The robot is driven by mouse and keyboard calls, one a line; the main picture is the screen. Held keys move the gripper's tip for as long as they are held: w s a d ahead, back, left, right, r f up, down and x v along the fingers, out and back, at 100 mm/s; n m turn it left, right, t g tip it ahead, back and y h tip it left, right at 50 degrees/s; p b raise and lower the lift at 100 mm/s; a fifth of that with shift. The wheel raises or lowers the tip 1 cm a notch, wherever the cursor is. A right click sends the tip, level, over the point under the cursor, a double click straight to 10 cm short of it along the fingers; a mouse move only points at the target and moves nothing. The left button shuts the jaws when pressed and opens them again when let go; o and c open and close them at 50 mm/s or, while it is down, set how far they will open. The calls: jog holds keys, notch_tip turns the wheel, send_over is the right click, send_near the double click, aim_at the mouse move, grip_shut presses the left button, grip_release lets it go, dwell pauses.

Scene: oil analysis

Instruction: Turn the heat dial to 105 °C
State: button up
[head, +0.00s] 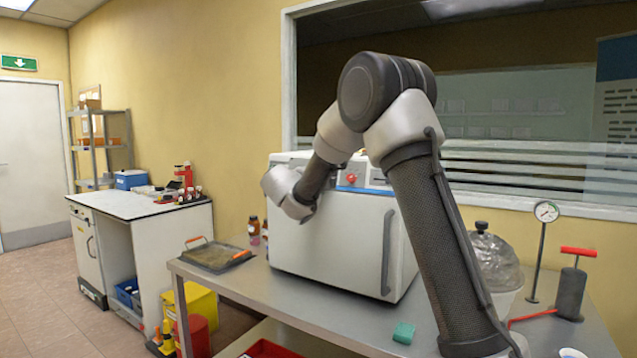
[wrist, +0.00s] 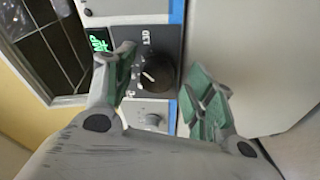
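The heat dial (wrist: 155,74) is a black round knob with a pale pointer mark on a dark panel in the wrist view. A printed number beside it shows sideways and is hard to read. My gripper (wrist: 161,72) is open, with its green-padded fingers on either side of the dial. I cannot tell whether either finger touches it. A lit green display (wrist: 99,41) is partly hidden by the left finger. In the head view the white oven (head: 335,240) stands on the bench. My arm covers part of its front panel there, and my gripper is hidden.
A smaller grey knob (wrist: 151,120) sits close below the dial. The steel bench (head: 330,312) holds a dark tray (head: 215,256), a green sponge (head: 404,333), a bagged container (head: 496,265) and a gauge (head: 546,212). A vertical handle (head: 387,252) sticks out from the oven front.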

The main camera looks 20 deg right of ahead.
jog(key=v, duration=1.2)
